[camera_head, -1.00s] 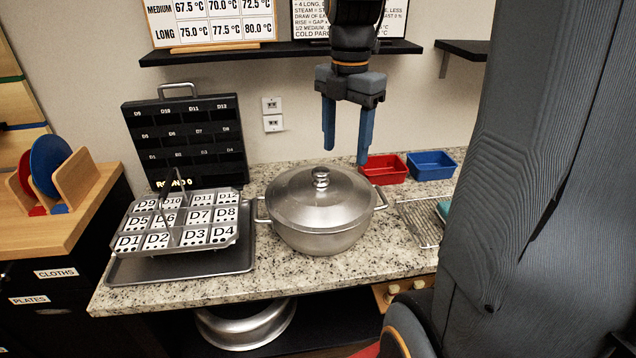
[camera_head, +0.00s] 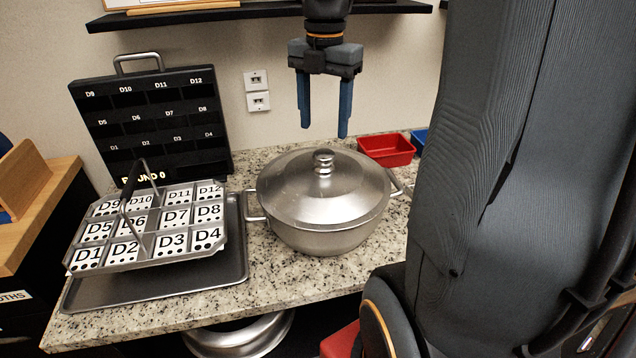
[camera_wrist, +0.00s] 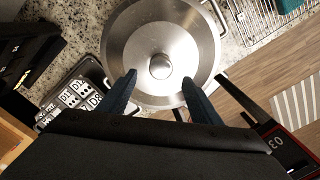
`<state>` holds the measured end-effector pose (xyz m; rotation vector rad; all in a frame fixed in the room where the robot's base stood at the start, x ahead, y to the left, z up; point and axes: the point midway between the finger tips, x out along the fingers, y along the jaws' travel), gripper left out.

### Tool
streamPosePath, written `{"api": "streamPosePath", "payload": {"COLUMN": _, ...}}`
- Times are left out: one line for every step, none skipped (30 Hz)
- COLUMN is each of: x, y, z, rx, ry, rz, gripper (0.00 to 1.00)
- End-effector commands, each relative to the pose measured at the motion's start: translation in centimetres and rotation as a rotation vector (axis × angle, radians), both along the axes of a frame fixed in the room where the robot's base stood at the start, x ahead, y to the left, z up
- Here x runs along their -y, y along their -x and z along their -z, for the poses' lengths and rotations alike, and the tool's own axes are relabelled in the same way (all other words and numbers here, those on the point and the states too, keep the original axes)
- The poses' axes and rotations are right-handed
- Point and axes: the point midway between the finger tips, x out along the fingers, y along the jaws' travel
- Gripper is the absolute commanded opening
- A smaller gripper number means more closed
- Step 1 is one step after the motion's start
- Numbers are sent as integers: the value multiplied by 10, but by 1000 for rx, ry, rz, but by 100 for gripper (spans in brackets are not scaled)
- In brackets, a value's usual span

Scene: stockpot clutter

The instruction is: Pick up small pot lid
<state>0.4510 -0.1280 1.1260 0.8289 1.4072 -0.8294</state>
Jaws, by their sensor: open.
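The small pot lid (camera_head: 323,187) is a silver metal dome with a round knob (camera_head: 323,161) on top. It sits on a silver two-handled pot (camera_head: 322,238) on the granite counter. My gripper (camera_head: 324,132) is open and empty, its two blue fingers pointing down above the lid, a little behind the knob in the head view. In the wrist view the lid (camera_wrist: 140,50) fills the upper middle, with the knob (camera_wrist: 160,66) a little above and between the fingertips (camera_wrist: 160,76). The fingers are apart from the knob.
Left of the pot, a handled rack of numbered tiles (camera_head: 142,230) stands on a dark tray (camera_head: 180,285). A black compartment board (camera_head: 150,120) stands behind it. A red bin (camera_head: 386,150) is behind the pot at right. A wall shelf (camera_head: 240,13) hangs behind my gripper.

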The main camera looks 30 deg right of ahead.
Motion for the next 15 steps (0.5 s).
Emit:
{"api": "streamPosePath", "payload": {"x": 0, "y": -2, "z": 7, "rx": 0, "ry": 0, "rz": 0, "gripper": 58}}
{"api": "streamPosePath", "payload": {"x": 0, "y": -2, "z": 9, "rx": 0, "ry": 0, "rz": 0, "gripper": 58}}
{"api": "streamPosePath", "payload": {"x": 0, "y": -3, "z": 11, "rx": 0, "ry": 0, "rz": 0, "gripper": 58}}
{"api": "streamPosePath", "payload": {"x": 0, "y": -2, "z": 13, "rx": -1, "ry": 0, "rz": 0, "gripper": 58}}
{"api": "streamPosePath", "payload": {"x": 0, "y": -2, "z": 15, "rx": -2, "ry": -1, "rz": 0, "gripper": 58}}
{"api": "streamPosePath", "payload": {"x": 0, "y": -2, "z": 18, "rx": -3, "ry": -1, "rz": 0, "gripper": 58}}
{"api": "streamPosePath", "payload": {"x": 0, "y": -2, "z": 20, "rx": -3, "ry": -1, "rz": 0, "gripper": 58}}
{"api": "streamPosePath", "payload": {"x": 0, "y": -2, "z": 23, "rx": -3, "ry": -1, "rz": 0, "gripper": 58}}
{"api": "streamPosePath", "payload": {"x": 0, "y": -1, "z": 27, "rx": -3, "ry": -1, "rz": 0, "gripper": 58}}
{"api": "streamPosePath", "payload": {"x": 0, "y": -1, "z": 30, "rx": -3, "ry": -1, "rz": 0, "gripper": 58}}
{"api": "streamPosePath", "payload": {"x": 0, "y": -1, "z": 33, "rx": -3, "ry": -1, "rz": 0, "gripper": 58}}
{"api": "streamPosePath", "payload": {"x": 0, "y": 0, "z": 37, "rx": -3, "ry": -2, "rz": 0, "gripper": 58}}
{"api": "streamPosePath", "payload": {"x": 0, "y": 0, "z": 39, "rx": -3, "ry": -2, "rz": 0, "gripper": 58}}
{"api": "streamPosePath", "payload": {"x": 0, "y": 1, "z": 42, "rx": -3, "ry": -1, "rz": 0, "gripper": 58}}
{"api": "streamPosePath", "payload": {"x": 0, "y": 2, "z": 47, "rx": -4, "ry": -1, "rz": 0, "gripper": 58}}
